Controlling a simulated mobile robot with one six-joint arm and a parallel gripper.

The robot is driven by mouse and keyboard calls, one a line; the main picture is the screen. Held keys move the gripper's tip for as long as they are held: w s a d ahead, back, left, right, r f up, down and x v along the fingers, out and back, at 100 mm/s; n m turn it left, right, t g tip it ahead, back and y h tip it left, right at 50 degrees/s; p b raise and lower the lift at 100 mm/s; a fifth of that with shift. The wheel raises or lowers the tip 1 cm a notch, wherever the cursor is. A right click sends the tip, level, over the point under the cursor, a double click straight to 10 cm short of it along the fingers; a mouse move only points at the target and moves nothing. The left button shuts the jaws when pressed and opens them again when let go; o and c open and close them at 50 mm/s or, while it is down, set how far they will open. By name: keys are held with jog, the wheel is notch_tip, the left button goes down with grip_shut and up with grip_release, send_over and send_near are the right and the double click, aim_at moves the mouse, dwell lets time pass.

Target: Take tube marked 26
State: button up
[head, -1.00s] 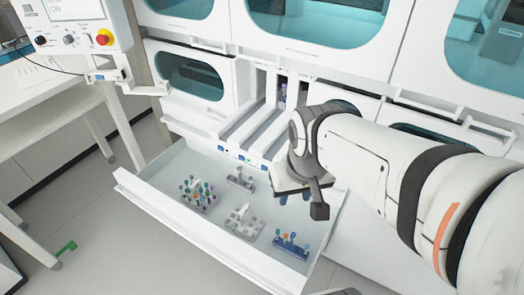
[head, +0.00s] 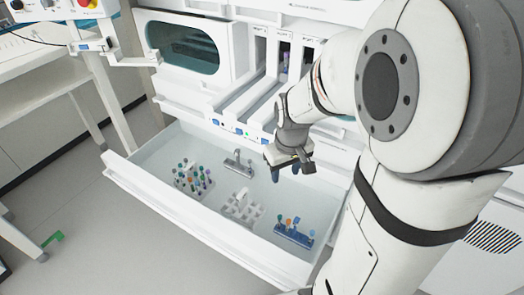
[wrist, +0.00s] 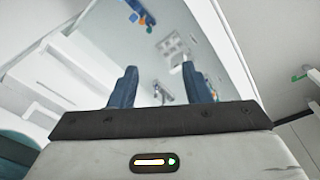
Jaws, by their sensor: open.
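My gripper (head: 291,172) is open and empty above the right back part of the open white drawer. Its two blue fingers also show apart in the wrist view (wrist: 160,74). In the drawer, a rack full of tubes with coloured caps (head: 195,181) stands at the left. A blue rack (head: 293,236) with a few capped tubes stands at the front right; it also shows in the wrist view (wrist: 140,12). A purplish tube (head: 285,64) stands in a slot at the back. No number is readable, so I cannot tell which tube is 26.
A mostly empty grey rack (head: 238,210) stands mid-drawer. A small grey rack (head: 237,164) stands behind it. The drawer walls (head: 190,225) enclose them, with bare floor between the racks. White lanes (head: 245,100) of the machine rise behind. A bench (head: 40,75) is at the left.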

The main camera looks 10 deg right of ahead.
jog(key=n+g+b, duration=0.1)
jog(key=n+b, duration=0.1)
jog(key=b, duration=0.6)
send_over(289, 220)
jog(key=s+a, duration=0.2)
jog(key=a, duration=0.1)
notch_tip(289, 220, down, 20)
jog(key=shift+n, duration=0.4)
jog(key=f+b, duration=0.1)
jog(key=f, duration=0.4)
jog(key=w+d+f+b, duration=0.1)
jog(key=f+b, duration=0.1)
jog(key=f, duration=0.3)
jog(key=d+f+b, duration=0.1)
jog(key=f+b, duration=0.1)
jog(key=f, duration=0.3)
jog(key=shift+w+d, duration=0.15)
jog(key=shift+w, duration=0.2)
jog(key=f+b, duration=0.1)
jog(key=f, duration=0.1)
jog(key=f+b, duration=0.2)
jog(key=f, duration=0.1)
jog(key=shift+w+d+f, duration=0.15)
jog(key=shift+d+f, duration=0.1)
jog(key=shift+f, duration=0.05)
jog(key=shift+r, duration=0.1)
jog(key=shift+c, duration=0.4)
jog(key=c, duration=0.8)
jog(key=shift+c, duration=0.2)
